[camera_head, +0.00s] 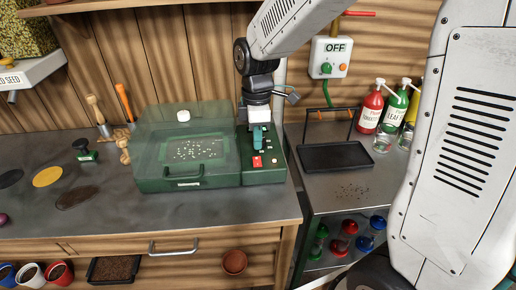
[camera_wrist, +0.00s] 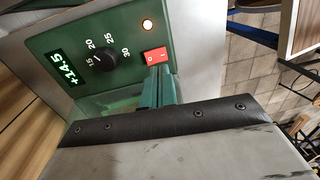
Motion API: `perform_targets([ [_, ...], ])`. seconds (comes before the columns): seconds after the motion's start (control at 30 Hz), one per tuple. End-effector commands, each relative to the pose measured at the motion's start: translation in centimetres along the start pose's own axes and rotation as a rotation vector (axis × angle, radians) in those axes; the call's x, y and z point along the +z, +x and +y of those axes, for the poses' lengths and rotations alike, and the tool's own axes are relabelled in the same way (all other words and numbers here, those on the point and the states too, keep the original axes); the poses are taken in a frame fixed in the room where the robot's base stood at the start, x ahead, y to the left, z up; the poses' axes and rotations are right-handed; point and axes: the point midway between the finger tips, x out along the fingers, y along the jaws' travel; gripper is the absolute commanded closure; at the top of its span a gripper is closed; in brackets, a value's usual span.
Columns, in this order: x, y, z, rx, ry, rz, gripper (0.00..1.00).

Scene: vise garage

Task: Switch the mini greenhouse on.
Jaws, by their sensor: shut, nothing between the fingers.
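The mini greenhouse (camera_head: 160,182) is a green box with a clear lid, standing on the grey workbench. Small pale seeds show under the lid. The switch also shows in the head view (camera_head: 257,161). My gripper (camera_head: 258,148) is shut and empty, over the panel. In the wrist view its fingertips (camera_wrist: 159,70) are right at the switch; I cannot tell whether they touch it.
To the right, a metal cart holds a black tray (camera_head: 336,157) and pump bottles (camera_head: 370,110). A wall box (camera_head: 329,58) reads OFF. Left of the greenhouse are hand tools (camera_head: 100,115) and a stamp (camera_head: 84,150). The bench front (camera_head: 225,208) is clear.

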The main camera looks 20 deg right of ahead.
Motion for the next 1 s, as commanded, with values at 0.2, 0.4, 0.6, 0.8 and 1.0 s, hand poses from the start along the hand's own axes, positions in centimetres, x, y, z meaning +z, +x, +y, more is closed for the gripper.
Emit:
perform_targets([
  [0.2, 0.0, -5.1, -1.0, 0.004, 0.001, 0.002, 1.0],
  [0.4, 0.0, -8.1, -1.7, 0.002, 0.001, 0.001, 1.0],
  [0.6, 0.0, -9.2, -1.9, 0.0, 0.001, 0.0, 1.0],
  [0.8, 0.0, -9.2, -2.0, -0.001, 0.001, 0.0, 1.0],
  [1.0, 0.0, -9.2, -2.0, -0.001, 0.001, 0.0, 1.0],
])
